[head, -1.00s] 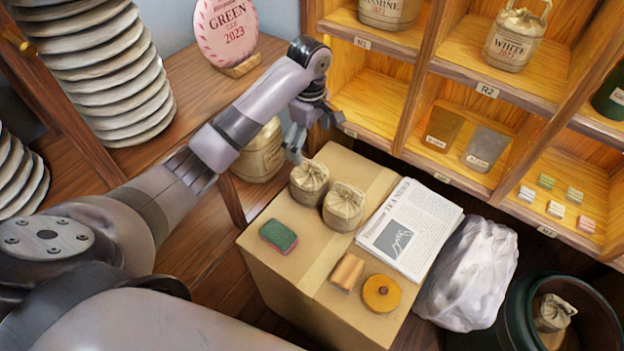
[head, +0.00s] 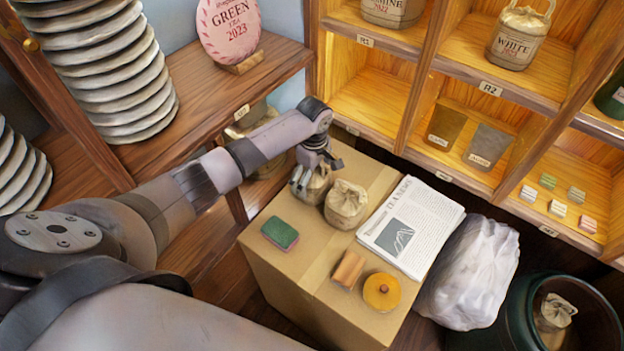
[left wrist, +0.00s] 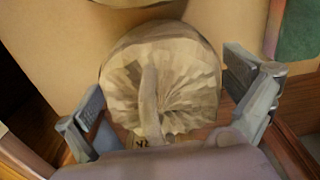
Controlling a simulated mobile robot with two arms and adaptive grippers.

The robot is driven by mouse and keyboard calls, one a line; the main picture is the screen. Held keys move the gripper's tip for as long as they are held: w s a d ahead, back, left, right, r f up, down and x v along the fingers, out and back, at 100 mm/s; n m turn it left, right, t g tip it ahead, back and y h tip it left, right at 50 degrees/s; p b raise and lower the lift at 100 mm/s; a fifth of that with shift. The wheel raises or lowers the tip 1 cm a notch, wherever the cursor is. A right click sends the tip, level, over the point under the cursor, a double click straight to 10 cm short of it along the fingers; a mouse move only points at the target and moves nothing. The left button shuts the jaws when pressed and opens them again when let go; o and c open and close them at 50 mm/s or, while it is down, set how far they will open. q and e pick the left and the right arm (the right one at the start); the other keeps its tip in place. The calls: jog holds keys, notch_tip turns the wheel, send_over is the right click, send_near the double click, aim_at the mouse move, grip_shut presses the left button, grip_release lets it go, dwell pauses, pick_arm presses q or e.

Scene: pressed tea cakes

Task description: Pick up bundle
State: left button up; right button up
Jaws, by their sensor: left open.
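Two paper-wrapped bundles with gathered tops stand side by side on a cardboard box (head: 300,262). My left gripper (head: 312,180) is at the left bundle (head: 317,190) and partly hides it in the head view. In the left wrist view this bundle (left wrist: 160,80) lies between the two spread fingers of my left gripper (left wrist: 165,108), with its pleated top facing the camera. The fingers look apart from its sides. The right bundle (head: 346,204) stands free just beside it. My right gripper is not in view.
On the box also lie a green sponge (head: 280,233), a newspaper (head: 410,227), a small tan block (head: 348,269) and a round orange item (head: 382,291). A wooden shelf (head: 470,82) stands behind. A white plastic bag (head: 470,270) and a dark green bin (head: 520,300) are at the right.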

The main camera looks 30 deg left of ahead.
pick_arm(q)
jog(key=shift+f, duration=0.1)
jog(key=c, duration=1.5)
